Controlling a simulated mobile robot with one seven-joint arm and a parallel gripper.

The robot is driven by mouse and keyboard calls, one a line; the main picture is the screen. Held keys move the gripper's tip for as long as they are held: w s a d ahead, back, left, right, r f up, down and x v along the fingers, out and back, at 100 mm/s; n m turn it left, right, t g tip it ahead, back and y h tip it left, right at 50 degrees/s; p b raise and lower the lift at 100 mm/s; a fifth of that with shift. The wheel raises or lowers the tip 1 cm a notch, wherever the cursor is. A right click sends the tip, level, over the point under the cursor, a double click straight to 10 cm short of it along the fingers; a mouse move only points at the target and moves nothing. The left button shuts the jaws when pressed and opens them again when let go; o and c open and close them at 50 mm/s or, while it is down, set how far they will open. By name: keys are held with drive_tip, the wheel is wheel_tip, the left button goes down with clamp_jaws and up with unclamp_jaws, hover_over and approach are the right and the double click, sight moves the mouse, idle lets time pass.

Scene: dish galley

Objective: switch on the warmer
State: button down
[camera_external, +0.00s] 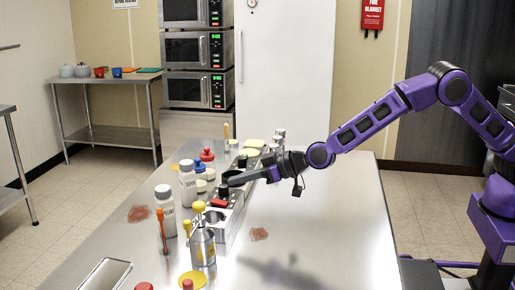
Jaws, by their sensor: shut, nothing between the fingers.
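A long grey metal unit (233,219), which looks like the warmer, lies on the steel table. It has a dark round well near its front end and a red part (219,203), perhaps its switch. My gripper (229,182) is shut and empty, reaching in from the right with its tips over the unit, just behind the red part. I cannot tell whether the tips touch anything. My gripper and wrist hide part of the unit. The state of the switch is too small to read.
White labelled bottles (165,212), a yellow-topped metal dispenser (202,246) and red- and blue-capped containers (206,155) crowd the unit's left and front. A metal tray (105,274) lies at the front left. The steel table (330,225) is clear on the right. Stacked microwaves (198,52) stand behind.

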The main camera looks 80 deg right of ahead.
drive_tip(key=s, duration=0.8)
drive_tip(key=shift+s+r, duration=0.2)
drive_tip(key=shift+s, duration=0.1)
